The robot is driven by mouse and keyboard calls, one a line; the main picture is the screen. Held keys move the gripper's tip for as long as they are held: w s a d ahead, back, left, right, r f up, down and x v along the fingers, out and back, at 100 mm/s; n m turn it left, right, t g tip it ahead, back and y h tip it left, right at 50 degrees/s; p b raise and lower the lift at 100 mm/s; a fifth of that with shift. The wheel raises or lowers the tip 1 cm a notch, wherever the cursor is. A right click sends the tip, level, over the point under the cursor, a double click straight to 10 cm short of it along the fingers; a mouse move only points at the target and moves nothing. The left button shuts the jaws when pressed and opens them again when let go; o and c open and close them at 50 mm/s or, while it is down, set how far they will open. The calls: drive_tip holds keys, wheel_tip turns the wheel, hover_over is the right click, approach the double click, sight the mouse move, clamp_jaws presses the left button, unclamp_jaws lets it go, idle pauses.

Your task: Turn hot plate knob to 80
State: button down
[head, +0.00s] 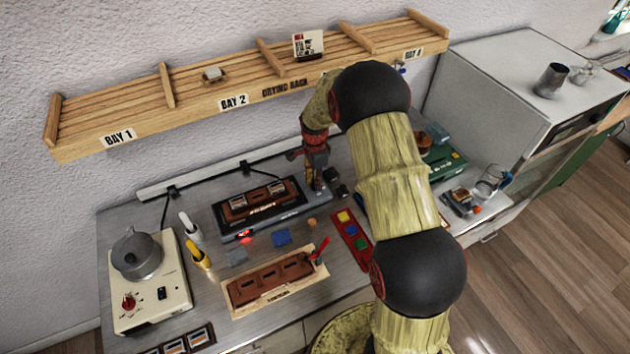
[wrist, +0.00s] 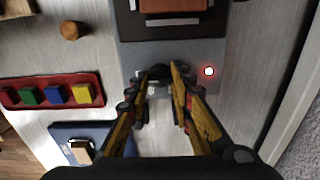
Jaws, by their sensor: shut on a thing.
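The hot plate (head: 289,221) is a long dark grey unit at the back middle of the bench, with a brown block on top. Its right end fills the middle of the wrist view (wrist: 222,100), with a small lit red lamp (wrist: 209,71) beside my fingers. The black knob (wrist: 161,71) is on this end panel, between my fingertips and mostly covered by them. My gripper (head: 317,186) reaches down to the panel from above and is shut on the knob. In the wrist view its fingertips (wrist: 164,70) flank it. No dial number is legible.
A red tray (head: 362,259) with coloured blocks lies in front of the hot plate's right end. A beige unit (head: 128,316) with a grey pot stands at left. The drying rack (head: 150,144) overhangs the bench behind. Small dark objects sit close right of my gripper.

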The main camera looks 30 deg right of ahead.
drive_tip(key=c, duration=1.6)
unclamp_jaws()
drive_tip(key=shift+o, duration=0.2)
wheel_tip(320, 180, up, 12)
